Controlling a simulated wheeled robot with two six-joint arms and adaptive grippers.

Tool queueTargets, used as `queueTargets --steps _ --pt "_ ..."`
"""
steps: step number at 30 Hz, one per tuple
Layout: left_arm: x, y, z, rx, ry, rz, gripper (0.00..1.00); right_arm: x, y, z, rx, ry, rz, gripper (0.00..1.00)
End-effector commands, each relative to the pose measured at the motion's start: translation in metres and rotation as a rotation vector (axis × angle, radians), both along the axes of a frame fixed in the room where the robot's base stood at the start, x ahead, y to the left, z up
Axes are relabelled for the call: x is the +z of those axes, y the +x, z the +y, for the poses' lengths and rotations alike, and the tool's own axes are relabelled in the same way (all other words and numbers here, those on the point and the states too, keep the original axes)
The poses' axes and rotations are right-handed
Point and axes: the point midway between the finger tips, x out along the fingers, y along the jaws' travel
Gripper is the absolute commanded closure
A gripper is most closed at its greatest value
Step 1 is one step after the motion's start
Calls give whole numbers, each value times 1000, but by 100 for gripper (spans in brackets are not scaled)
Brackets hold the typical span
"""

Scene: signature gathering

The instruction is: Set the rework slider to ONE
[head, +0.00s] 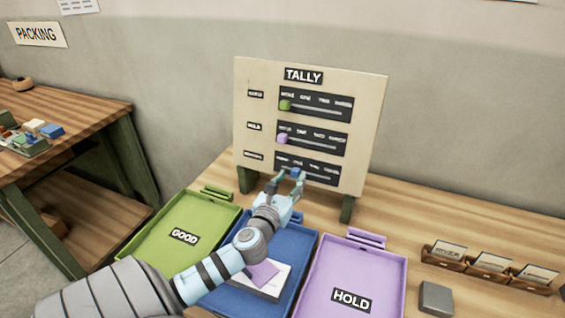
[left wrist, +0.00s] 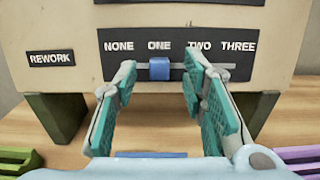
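The TALLY board (head: 370,125) stands upright with three slider rows. Its bottom row, REWORK (left wrist: 52,59), has a blue slider knob (left wrist: 159,69), directly under the word ONE in the left wrist view. The blue knob also shows in the head view (head: 295,172). My left gripper (left wrist: 160,75) is open in front of this row, one finger on each side of the knob, with a visible gap on both sides. In the head view my left gripper (head: 285,182) partly covers the bottom row. My right gripper is in neither view.
The green knob (head: 285,105) and purple knob (head: 283,139) sit at the left of the upper rows. Below are a green GOOD tray (head: 160,225), a blue tray (head: 305,245) holding papers, and a purple HOLD tray (head: 385,270). Card holders (head: 485,270) stand at right.

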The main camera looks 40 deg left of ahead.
Motion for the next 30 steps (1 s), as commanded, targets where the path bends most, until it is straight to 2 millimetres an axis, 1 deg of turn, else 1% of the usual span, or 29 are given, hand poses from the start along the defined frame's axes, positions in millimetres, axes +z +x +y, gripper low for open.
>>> queueTargets --steps 1,3,6,10,14,28,30 --pt "-2 -13 -6 -3 -1 4 62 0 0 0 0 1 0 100" --pt "-2 -32 -13 -2 -1 4 62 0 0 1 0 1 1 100" --pt "-1 -57 -23 -1 -1 4 62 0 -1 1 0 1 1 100" --pt "-1 -77 -31 0 0 2 62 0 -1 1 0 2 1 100" --pt "0 -84 -33 2 -1 1 62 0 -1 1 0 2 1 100" --pt "0 -83 -33 1 0 0 62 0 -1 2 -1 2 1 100" --pt "5 -83 -33 1 0 0 62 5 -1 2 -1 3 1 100"
